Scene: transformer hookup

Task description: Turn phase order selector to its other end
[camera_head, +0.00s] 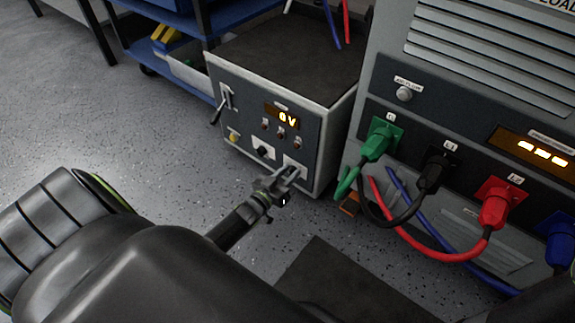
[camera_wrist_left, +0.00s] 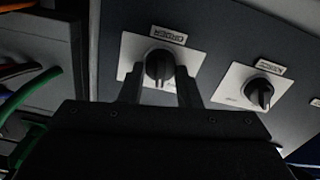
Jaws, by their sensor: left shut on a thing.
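The selector between my left fingers is a round black knob (camera_wrist_left: 159,64) on a white plate, taken here as the phase order selector; its label is too small to read. My left gripper (camera_head: 289,174) reaches the lower right of the grey box's front panel (camera_head: 313,148), and its fingers are shut on the knob, one on each side. In the head view the fingers mostly hide this knob. A second black knob (camera_wrist_left: 258,93) on its own white plate sits beside it, free, and also shows in the head view (camera_head: 263,152). My right gripper is not in view.
The panel also has a lit display (camera_head: 286,116), a lever (camera_head: 222,102) and a yellow button (camera_head: 233,137). To the right stands a grey cabinet with green (camera_head: 380,138), black (camera_head: 436,165), red (camera_head: 494,203) and blue plugs. Their cables hang near the gripper's right.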

